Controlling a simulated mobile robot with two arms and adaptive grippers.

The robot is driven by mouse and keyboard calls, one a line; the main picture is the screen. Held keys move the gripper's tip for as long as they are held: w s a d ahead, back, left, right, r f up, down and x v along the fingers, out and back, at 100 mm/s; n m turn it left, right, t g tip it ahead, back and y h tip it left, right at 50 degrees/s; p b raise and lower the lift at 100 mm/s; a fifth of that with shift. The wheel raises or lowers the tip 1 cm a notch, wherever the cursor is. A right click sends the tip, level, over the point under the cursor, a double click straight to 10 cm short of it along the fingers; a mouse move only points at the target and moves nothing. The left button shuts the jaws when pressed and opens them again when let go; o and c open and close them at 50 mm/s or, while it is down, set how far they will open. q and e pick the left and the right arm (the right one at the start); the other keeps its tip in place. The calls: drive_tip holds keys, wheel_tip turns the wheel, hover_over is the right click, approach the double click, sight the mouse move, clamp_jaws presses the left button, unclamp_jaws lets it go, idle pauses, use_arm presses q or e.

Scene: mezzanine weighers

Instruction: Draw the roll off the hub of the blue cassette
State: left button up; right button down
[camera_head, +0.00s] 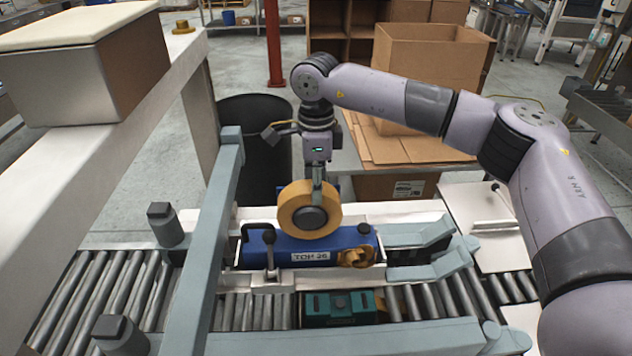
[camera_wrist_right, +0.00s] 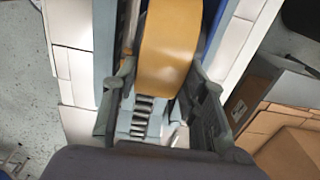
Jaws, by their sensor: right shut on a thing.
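The tan tape roll (camera_head: 292,202) stands upright at the blue cassette (camera_head: 340,245), with a dark round piece (camera_head: 311,217) in its centre. I cannot tell how far the roll sits on the hub. My right gripper (camera_head: 318,186) comes down from above and is shut on the roll's upper rim. In the right wrist view the roll (camera_wrist_right: 170,45) lies between the two fingers (camera_wrist_right: 166,86). The cassette bears a white label, and a crumpled tan strip (camera_head: 356,258) lies at its right end. My left gripper is not in view.
A grey-blue frame bar (camera_head: 220,215) stands close on the left. A black-knobbed lever (camera_head: 269,240) stands before the cassette. A teal unit (camera_head: 341,308) lies among the front rollers. Cardboard boxes (camera_head: 428,55) stand behind, near a black bin (camera_head: 255,140).

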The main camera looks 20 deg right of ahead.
drive_tip(key=shift+s+a+b, duration=0.35)
drive_tip(key=shift+s, duration=0.9)
drive_tip(key=shift+s+a+b, duration=0.4)
drive_tip(key=shift+s, duration=0.9)
drive_tip(key=shift+s+a+b, duration=0.35)
drive_tip(key=shift+s, duration=0.9)
